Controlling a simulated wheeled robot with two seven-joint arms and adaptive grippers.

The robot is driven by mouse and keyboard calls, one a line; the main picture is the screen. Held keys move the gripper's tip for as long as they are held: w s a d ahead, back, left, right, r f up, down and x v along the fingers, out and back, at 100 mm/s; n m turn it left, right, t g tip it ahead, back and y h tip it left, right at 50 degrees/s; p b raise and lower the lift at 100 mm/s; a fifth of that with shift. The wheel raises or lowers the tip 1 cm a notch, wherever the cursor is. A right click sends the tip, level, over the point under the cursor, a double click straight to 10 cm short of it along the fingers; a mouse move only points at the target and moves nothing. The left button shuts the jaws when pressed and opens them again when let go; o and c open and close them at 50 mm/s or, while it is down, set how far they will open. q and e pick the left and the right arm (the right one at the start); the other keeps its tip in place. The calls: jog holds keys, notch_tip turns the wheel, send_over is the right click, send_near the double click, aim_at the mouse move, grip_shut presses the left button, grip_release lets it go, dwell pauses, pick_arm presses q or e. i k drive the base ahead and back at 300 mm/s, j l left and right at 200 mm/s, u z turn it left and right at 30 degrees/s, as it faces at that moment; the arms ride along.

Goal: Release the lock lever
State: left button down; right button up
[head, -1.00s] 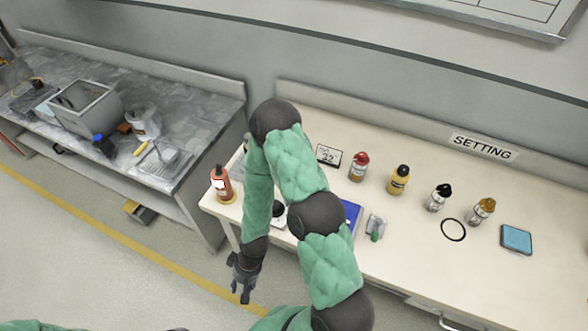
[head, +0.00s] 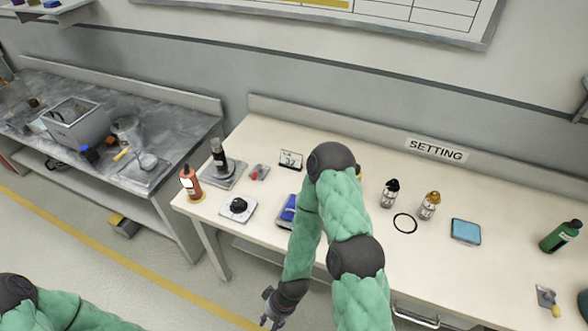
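I cannot tell for sure which part is the lock lever. A small grey fitting with a red handle (head: 258,172) lies on the cream bench, beside a grey stand with a dark upright cylinder (head: 221,160). A similar fitting with a yellow handle (head: 548,300) lies at the far right. A white plate with a black knob (head: 238,207) sits near the bench's front edge. My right gripper (head: 268,310) hangs low in front of the bench, apart from all of these; its fingers are too small to judge. My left arm shows at the bottom left, its gripper out of frame.
The cream bench (head: 330,255) also holds an orange bottle (head: 190,184), a number card (head: 291,160), a blue item (head: 288,208), two small bottles, a black ring (head: 405,223), a blue pad (head: 466,231) and a green bottle (head: 561,236). My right arm hides the bench's middle.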

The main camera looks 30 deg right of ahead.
aim_at(255, 175)
jog(key=i+j+z, duration=0.1)
jog(key=z, duration=0.35)
jog(key=i+j+z, duration=0.1)
jog(key=z, duration=0.3)
jog(key=j+z, duration=0.2)
jog(key=z, duration=0.25)
jog(key=i+j+z, duration=0.1)
jog(key=j+z, duration=0.15)
jog(key=z, duration=0.15)
jog(key=i+j, duration=0.1)
jog(key=j, duration=1.2)
jog(key=l+u, duration=0.2)
jog(key=u, duration=0.5)
